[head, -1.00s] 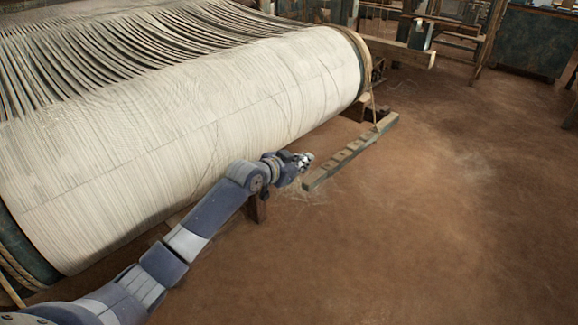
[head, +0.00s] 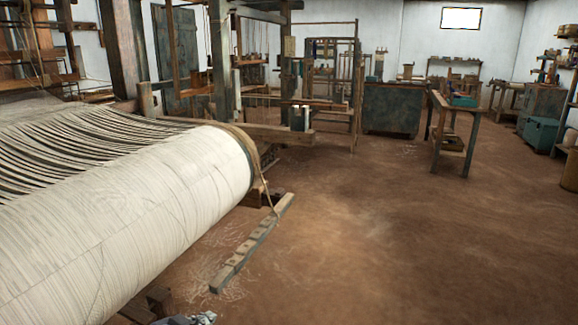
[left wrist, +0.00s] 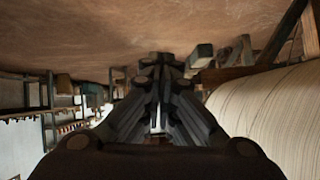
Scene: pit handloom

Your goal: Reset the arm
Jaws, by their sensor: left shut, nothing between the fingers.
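My left gripper (left wrist: 161,62) is in the middle of the left wrist view, its dark fingers together with nothing between them. In the head view only a small grey-blue piece of my left arm shows at the bottom edge, below the large warp roller (head: 170,200). The roller is wound with white threads and also shows at the right of the left wrist view (left wrist: 275,115). The gripper appears clear of the roller. My right gripper is in neither view.
A notched wooden bar (head: 252,245) lies on the floor beyond the roller's end. Loom posts and beams stand behind it. A dark green cabinet (head: 392,110) and a wooden stand (head: 455,135) are at the back. The brown floor (head: 400,240) at right is open.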

